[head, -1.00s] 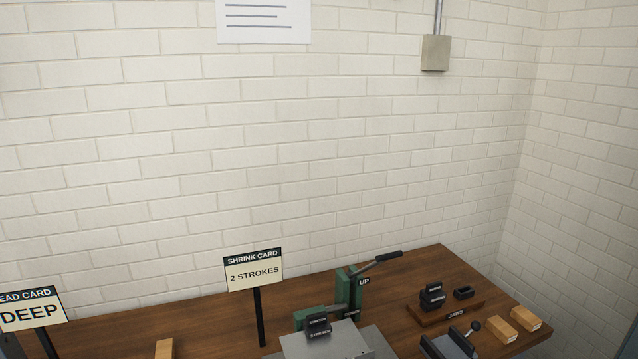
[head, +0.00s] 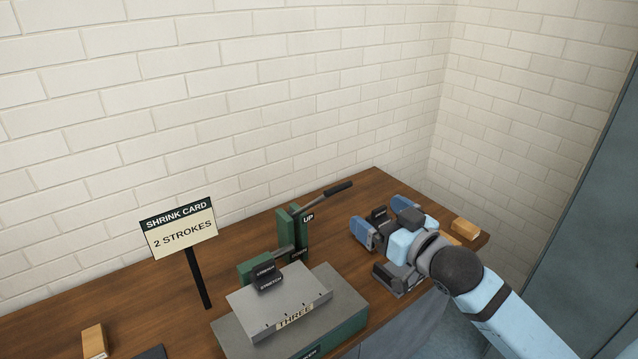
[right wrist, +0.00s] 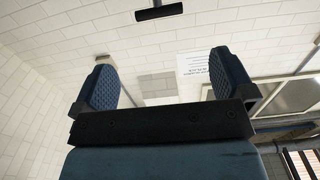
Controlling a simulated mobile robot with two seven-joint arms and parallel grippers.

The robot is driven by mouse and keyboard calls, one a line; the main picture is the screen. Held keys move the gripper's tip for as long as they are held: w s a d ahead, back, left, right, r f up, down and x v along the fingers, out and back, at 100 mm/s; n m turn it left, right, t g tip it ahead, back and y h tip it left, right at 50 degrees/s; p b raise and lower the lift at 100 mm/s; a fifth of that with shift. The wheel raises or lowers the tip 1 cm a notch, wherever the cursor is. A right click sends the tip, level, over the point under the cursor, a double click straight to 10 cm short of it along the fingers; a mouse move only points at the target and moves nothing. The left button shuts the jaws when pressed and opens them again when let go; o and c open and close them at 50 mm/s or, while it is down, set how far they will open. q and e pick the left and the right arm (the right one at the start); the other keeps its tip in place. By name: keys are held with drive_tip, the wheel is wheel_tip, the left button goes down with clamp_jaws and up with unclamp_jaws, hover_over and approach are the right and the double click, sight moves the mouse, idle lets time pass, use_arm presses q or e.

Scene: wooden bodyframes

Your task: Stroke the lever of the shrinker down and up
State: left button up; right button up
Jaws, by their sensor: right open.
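The green shrinker (head: 290,235) stands on the wooden bench. Its lever slants up to the right and ends in a black grip (head: 339,187), beside a tag reading UP. My right gripper (head: 378,222) is to the right of the lever, open and apart from it. In the right wrist view the two blue finger pads (right wrist: 165,88) are wide apart with nothing between them. A dark bar (right wrist: 158,12), which looks like the lever grip, shows beyond them at the top edge. The shrink card (head: 180,230) reads 2 STROKES. My left gripper is not in view.
A grey plate marked THREE (head: 278,303) with a dark block labelled STRETCH (head: 267,280) sits in front of the shrinker. My right arm partly hides the dark jaws and their tray. Wooden blocks lie at the right (head: 466,228) and front left (head: 94,340).

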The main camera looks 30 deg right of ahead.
sight(340, 187)
drive_tip(key=w, duration=0.4)
drive_tip(key=w+p, duration=0.1)
drive_tip(key=w, duration=0.2)
drive_tip(key=w+p, duration=0.1)
drive_tip(key=w, duration=0.3)
drive_tip(key=shift+w+a, duration=0.35)
drive_tip(key=shift+a, duration=0.05)
drive_tip(key=shift+w, duration=0.45)
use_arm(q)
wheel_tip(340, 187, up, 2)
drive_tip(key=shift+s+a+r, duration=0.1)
